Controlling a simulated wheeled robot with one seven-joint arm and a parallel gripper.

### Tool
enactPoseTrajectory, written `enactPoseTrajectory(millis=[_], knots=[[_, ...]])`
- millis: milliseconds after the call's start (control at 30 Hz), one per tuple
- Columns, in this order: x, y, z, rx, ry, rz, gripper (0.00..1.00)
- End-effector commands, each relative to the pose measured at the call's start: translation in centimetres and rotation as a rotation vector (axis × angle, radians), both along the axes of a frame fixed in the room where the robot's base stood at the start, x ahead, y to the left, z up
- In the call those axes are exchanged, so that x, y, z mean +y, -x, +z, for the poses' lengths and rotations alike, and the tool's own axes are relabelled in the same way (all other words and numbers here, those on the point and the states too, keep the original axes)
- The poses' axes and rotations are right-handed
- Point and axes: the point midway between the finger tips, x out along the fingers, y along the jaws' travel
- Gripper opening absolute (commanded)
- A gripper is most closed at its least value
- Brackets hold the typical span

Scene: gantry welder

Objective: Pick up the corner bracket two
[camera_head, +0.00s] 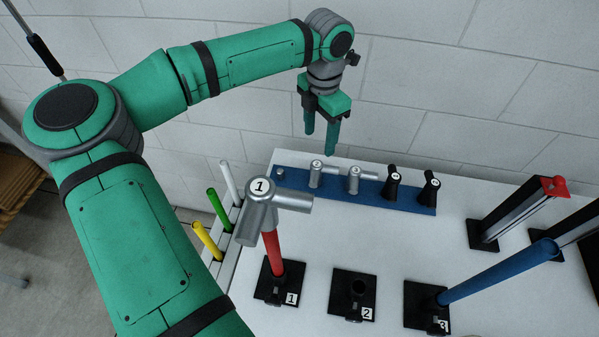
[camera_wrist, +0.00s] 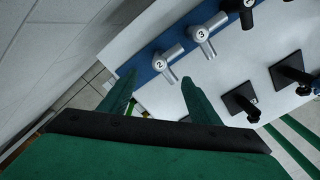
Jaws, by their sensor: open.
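Corner bracket two is a silver pipe-like corner piece (camera_head: 317,173) marked "2", standing on the blue strip (camera_head: 290,180) at the back of the white table. It also shows in the wrist view (camera_wrist: 168,61), just beyond my fingertips. A matching silver bracket (camera_head: 355,180) marked "3" stands to its right. My gripper (camera_head: 321,138) is open and empty, fingers pointing down, above the table's back edge and apart from the bracket. In the wrist view bracket two lies roughly between the two fingers (camera_wrist: 159,82), farther off.
A silver bracket (camera_head: 262,203) marked "1" sits on a red tube (camera_head: 272,252) in stand 1. Two black pieces (camera_head: 391,186) share the strip. Stand 2 (camera_head: 352,294) is empty. A blue tube (camera_head: 500,270) leans from stand 3. A brick wall (camera_head: 450,90) is close behind.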

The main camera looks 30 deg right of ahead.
Motion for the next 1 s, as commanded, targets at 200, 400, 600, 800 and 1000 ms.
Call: enactPoseTrajectory(millis=[200, 400, 600, 800, 1000], knots=[[-0.3, 0.2, -2.0, -0.002, -0.002, 0.002, 0.57], [-0.5, 0.3, -4.9, -0.003, -0.002, -0.002, 0.57], [-0.9, 0.5, -6.1, -0.002, 0.000, -0.010, 0.57], [-0.2, 0.5, -8.5, -0.001, -0.002, 0.001, 0.57], [0.1, 0.3, -10.7, -0.003, 0.000, 0.007, 0.57]])
